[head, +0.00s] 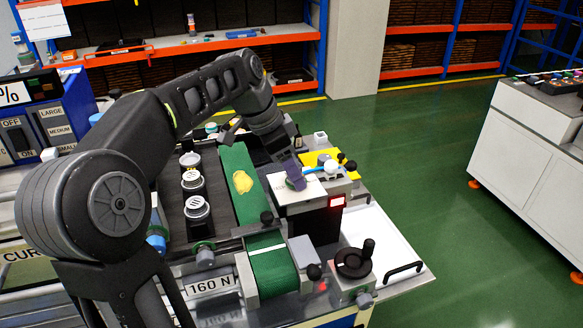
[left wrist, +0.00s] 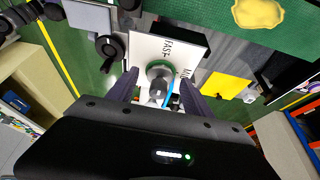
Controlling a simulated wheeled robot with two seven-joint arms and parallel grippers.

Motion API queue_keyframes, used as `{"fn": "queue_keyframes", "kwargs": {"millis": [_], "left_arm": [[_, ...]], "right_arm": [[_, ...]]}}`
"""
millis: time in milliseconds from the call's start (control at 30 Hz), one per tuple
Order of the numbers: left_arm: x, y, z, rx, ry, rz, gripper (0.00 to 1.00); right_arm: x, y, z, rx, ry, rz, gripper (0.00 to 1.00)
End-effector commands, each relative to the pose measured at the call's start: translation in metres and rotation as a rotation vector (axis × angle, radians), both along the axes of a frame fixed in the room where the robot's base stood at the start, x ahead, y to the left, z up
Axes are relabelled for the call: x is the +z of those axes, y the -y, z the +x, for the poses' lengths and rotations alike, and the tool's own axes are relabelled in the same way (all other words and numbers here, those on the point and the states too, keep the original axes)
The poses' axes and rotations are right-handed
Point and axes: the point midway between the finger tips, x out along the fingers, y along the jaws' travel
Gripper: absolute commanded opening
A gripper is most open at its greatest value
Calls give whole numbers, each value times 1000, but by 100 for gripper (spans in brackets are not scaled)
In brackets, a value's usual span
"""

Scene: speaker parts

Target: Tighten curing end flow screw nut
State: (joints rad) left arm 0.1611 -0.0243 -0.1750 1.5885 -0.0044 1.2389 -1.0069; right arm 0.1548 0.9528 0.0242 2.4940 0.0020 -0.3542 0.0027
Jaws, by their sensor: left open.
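The screw nut is a grey knob (left wrist: 157,86) on a green ring (left wrist: 160,66), set on a white plate (left wrist: 195,48) marked FAST in the left wrist view. The same plate (head: 296,208) shows in the head view, on top of a box with a red display. My left gripper (left wrist: 159,78) is open, with one finger on each side of the knob. I cannot tell whether the fingers touch it. In the head view the left gripper (head: 293,179) is over the plate and hides most of the knob. My right gripper is not in view.
A green belt (head: 238,172) with a yellow patch runs left of the plate. A black hand crank (head: 355,262) stands in front, and a yellow plate (head: 318,158) lies behind. Green floor is clear at right.

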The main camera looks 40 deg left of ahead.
Motion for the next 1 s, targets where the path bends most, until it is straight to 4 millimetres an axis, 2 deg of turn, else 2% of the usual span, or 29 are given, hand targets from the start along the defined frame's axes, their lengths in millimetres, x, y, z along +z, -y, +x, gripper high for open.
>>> {"fn": "queue_keyframes", "kwargs": {"millis": [167,400,500,633,1000], "left_arm": [[12,-3,-3,1,3,0,59],[48,-12,-15,2,5,1,59],[67,-15,-20,1,2,1,59],[73,-17,-23,1,2,1,59],[72,-17,-24,0,1,0,59]], "right_arm": [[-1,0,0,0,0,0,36],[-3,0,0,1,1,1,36],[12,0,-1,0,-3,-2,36],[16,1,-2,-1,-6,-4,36],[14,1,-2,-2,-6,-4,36]]}}
